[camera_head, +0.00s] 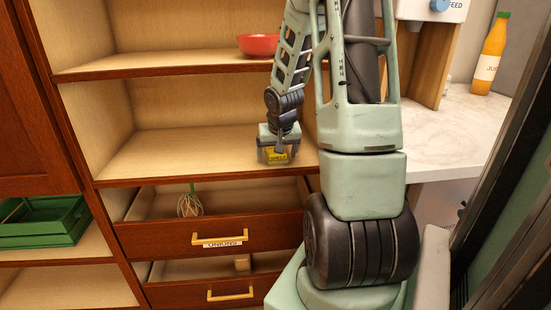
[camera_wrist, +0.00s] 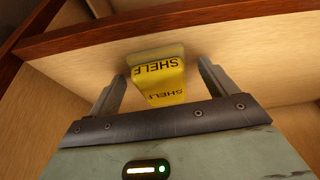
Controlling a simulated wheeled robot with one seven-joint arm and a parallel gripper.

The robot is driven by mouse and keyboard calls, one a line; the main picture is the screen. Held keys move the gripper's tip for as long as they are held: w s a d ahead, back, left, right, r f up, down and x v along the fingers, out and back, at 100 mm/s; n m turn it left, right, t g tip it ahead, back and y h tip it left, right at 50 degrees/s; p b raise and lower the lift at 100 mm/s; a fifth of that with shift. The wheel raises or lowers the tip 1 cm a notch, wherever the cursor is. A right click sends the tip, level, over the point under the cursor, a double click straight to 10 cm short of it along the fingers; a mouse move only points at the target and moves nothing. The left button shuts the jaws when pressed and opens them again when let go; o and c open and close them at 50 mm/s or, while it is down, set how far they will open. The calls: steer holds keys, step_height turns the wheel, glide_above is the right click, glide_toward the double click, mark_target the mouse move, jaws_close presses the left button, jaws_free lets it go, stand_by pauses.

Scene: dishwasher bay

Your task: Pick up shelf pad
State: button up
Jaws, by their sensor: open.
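The shelf pad (camera_wrist: 163,82) is a yellow block marked "SHELF". In the head view the pad (camera_head: 278,157) sits at the front right of the middle shelf (camera_head: 165,155). My gripper (camera_head: 277,154) reaches down over it. In the wrist view my gripper (camera_wrist: 163,70) is open, with one finger on each side of the pad. Gaps show between the fingers and the pad. Part of the pad is hidden by the gripper in the head view.
A red bowl (camera_head: 258,45) stands on the shelf above. Below, an open drawer (camera_head: 180,238) holds a whisk (camera_head: 189,204), and a lower drawer (camera_head: 190,293) is also open. A green crate (camera_head: 40,222) is at the left. A juice bottle (camera_head: 490,55) stands on the right counter.

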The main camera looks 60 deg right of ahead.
steer(key=c, duration=1.1)
steer(key=shift+r+p, duration=0.2)
steer(key=shift+p, duration=0.1)
